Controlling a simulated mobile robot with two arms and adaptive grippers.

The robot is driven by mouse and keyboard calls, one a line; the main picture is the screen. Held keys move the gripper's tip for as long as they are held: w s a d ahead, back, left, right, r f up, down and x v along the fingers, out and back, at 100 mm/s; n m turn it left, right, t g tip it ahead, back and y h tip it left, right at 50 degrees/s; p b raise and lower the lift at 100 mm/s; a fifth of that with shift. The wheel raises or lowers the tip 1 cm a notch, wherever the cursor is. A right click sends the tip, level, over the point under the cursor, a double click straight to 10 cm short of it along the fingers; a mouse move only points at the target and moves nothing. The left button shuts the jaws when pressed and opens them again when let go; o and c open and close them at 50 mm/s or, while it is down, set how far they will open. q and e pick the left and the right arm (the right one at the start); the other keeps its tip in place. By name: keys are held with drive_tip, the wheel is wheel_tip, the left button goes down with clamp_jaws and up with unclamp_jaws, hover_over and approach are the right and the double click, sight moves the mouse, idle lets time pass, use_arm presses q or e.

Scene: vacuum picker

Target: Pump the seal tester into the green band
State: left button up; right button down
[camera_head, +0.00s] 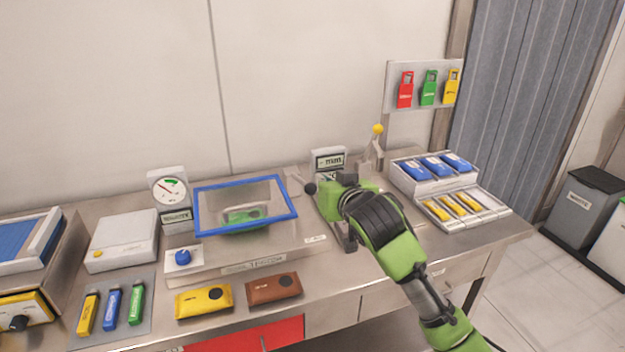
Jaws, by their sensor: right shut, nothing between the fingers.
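The seal tester (262,258) is a low metal-coloured unit on the bench. Its clear lid with a blue frame (292,215) is down over a green packet (243,214). A blue knob (183,257) sits at its front left. The round gauge (171,188) at its back left has a green band along the top and a red needle; the exact reading is too small to tell. A black ball knob (310,188) shows at the tester's right, just left of my right gripper (332,197). That gripper is shut and empty; its arm hides most of the mechanism there. My left gripper is out of view.
Yellow (204,301) and brown (274,288) packets lie in front of the tester. A lever with a yellow ball (377,129) stands behind my right gripper. Trays of blue and yellow items (433,184) are to the right. Coloured tags (429,87) hang on a board behind.

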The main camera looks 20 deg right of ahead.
drive_tip(key=shift+w+d+r, duration=0.1)
drive_tip(key=shift+w+r, duration=0.2)
drive_tip(key=shift+r, duration=0.45)
drive_tip(key=p, duration=0.2)
hover_over(312, 186)
drive_tip(key=w, duration=0.2)
drive_tip(key=shift+d+f, duration=0.25)
drive_tip(key=shift+f, duration=0.9)
drive_tip(key=f, duration=0.1)
drive_tip(key=s+f+p, duration=0.1)
drive_tip(key=shift+s+a+f, duration=0.15)
drive_tip(key=shift+s+f, duration=0.05)
drive_tip(key=shift+f, duration=0.2)
drive_tip(key=shift+s+f+p, duration=0.3)
drive_tip(key=shift+s+f, duration=0.05)
drive_tip(key=shift+w, duration=0.1)
